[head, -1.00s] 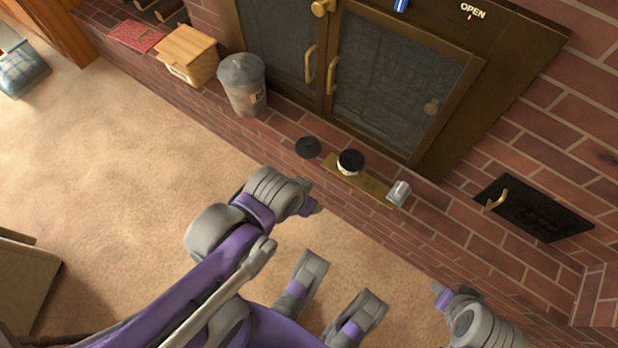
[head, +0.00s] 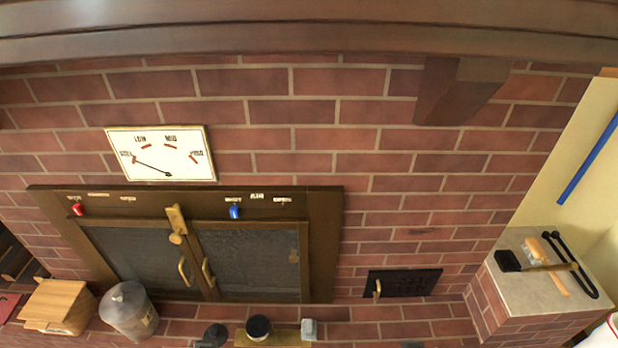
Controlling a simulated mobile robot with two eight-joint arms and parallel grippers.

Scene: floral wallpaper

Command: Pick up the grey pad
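A small light-grey block (head: 309,329), which may be the grey pad, sits on the brick ledge at the right end of a brass plate (head: 272,342) at the bottom of the head view. A round jar with a black top (head: 258,327) stands on the plate to its left. Left of the jar is a dark grey round item (head: 212,336); its shape is partly cut by the frame edge, and I cannot tell whether it is a pad. Neither of my grippers shows clearly in this view.
A lidded grey canister (head: 129,311) and a wooden box (head: 60,306) stand on the ledge at left. The closed fireplace doors (head: 250,262) rise behind. A side counter (head: 540,278) at right holds tools. A wooden mantel (head: 300,42) spans the top.

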